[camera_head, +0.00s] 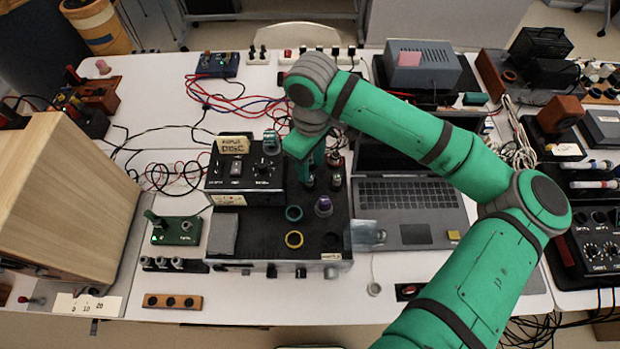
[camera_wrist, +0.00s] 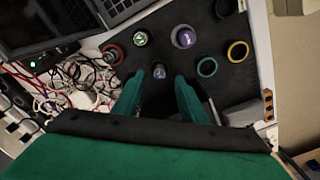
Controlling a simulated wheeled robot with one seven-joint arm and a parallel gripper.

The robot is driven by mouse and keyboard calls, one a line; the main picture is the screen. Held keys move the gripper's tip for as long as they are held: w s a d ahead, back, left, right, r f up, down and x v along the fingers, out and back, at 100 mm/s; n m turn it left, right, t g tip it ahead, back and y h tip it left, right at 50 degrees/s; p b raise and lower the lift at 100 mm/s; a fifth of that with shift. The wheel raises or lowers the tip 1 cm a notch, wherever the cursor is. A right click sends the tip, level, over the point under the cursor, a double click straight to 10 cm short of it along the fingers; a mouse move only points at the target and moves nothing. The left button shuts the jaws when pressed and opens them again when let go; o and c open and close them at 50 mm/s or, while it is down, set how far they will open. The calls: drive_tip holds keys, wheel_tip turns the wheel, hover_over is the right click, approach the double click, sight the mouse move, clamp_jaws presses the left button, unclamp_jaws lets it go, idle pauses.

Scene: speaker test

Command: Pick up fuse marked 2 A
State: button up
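My gripper (camera_head: 304,170) points down over the black panel (camera_head: 262,236) and its fingers are apart. In the wrist view a small fuse with a bluish top (camera_wrist: 159,71) shows in the gap between the fingertips. I cannot tell whether they touch it. A green-topped fuse (camera_wrist: 141,38) and a larger purple-topped fuse (camera_wrist: 184,36) stand beyond it; the purple one also shows in the head view (camera_head: 323,205). The markings on the tops are too small to read, so I cannot tell which is 2 A.
The panel has a teal ring (camera_head: 293,213), a yellow ring (camera_head: 294,239) and a red ring (camera_wrist: 113,54). A black instrument box (camera_head: 245,175) stands left of my gripper. An open laptop (camera_head: 410,205) lies to the right. Loose cables (camera_head: 235,105) lie behind.

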sight(310, 176)
drive_tip(key=shift+w+a+f, duration=0.1)
drive_tip(key=shift+a+f, duration=0.05)
drive_tip(key=shift+f, duration=1.95)
clamp_jaws()
drive_tip(key=shift+r, duration=0.15)
